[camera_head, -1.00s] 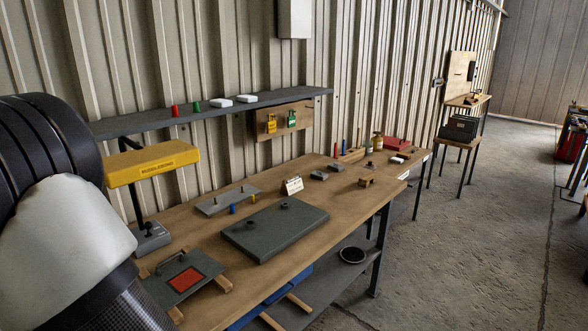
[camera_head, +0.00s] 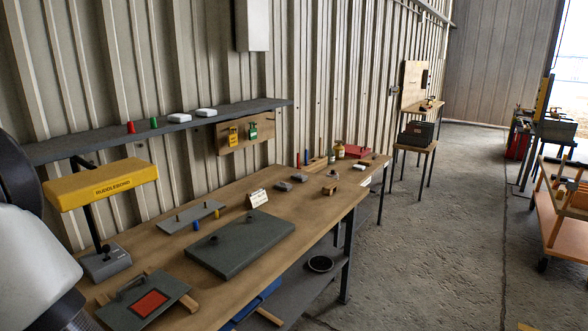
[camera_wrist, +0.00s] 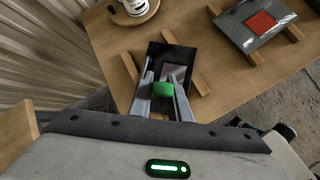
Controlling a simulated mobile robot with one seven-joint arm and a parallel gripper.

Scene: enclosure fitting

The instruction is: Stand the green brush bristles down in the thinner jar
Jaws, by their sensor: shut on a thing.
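In the wrist view my gripper (camera_wrist: 163,92) is shut on a green piece (camera_wrist: 163,88), which I take to be the green brush. Its bristles and lower end cannot be made out. The gripper is above a dark open box or tray (camera_wrist: 154,58) on the wooden bench; I cannot tell the height. A white jar with dark print (camera_wrist: 135,6) stands on a round wooden base at the top edge, cut off by the frame. Its print is unreadable, so I cannot tell whether it is the thinner jar. My gripper is outside the head view.
Wooden strips (camera_wrist: 131,67) flank the dark box. A grey plate with a red square (camera_head: 148,303) lies on the near bench. A yellow-topped lamp-like stand (camera_head: 100,184), a large grey plate (camera_head: 238,245) and a wall shelf (camera_head: 90,144) are nearby. Small bottles (camera_head: 339,150) stand farther along.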

